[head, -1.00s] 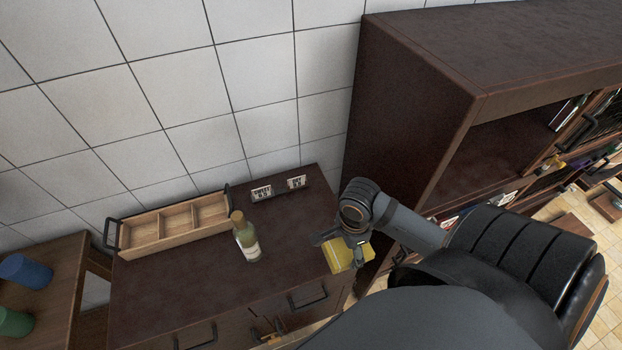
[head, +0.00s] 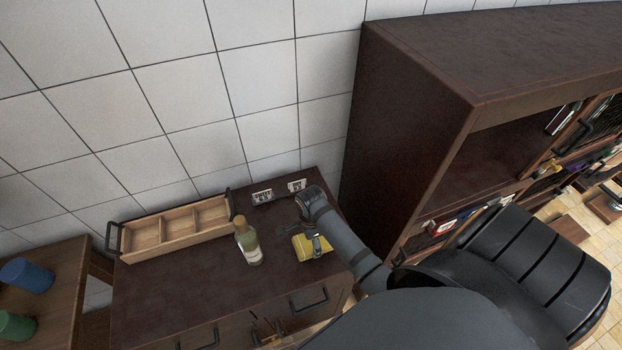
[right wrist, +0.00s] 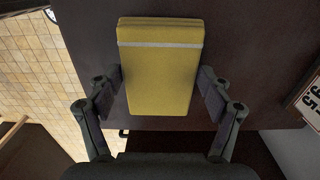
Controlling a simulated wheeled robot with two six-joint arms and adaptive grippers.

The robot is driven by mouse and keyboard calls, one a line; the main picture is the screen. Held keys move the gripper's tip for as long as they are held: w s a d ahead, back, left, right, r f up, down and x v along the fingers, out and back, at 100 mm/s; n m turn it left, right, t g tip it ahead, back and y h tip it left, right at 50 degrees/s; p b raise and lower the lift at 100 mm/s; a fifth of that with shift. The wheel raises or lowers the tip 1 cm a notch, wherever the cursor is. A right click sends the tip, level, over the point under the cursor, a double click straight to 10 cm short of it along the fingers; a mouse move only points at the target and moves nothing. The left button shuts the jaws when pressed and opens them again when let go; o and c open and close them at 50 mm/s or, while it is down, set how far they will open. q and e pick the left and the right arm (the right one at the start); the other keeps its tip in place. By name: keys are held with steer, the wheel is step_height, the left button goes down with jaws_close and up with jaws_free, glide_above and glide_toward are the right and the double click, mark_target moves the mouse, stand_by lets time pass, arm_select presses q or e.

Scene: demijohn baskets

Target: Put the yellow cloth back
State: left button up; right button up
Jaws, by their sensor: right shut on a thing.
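The yellow cloth (head: 303,247) is a folded block with a pale band, at the right part of the dark cabinet top (head: 200,285). My right gripper (head: 307,240) is shut on it from above. In the right wrist view the cloth (right wrist: 160,70) sits between the two fingers (right wrist: 160,97). I cannot tell whether the cloth touches the top or hangs just above it. My left gripper is not in view.
A bottle (head: 247,243) stands left of the cloth. A tall dark shelf unit (head: 420,110) rises at the right. Blue (head: 27,275) and green (head: 15,326) cups stand far left.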

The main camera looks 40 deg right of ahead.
steer(key=shift+f, duration=0.3)
steer(key=o, duration=1.1)
steer(key=shift+f, duration=0.1)
steer(key=shift+c, duration=0.2)
step_height(320, 180, up, 12)
steer(key=b, duration=0.2)
steer(key=shift+b, duration=0.35)
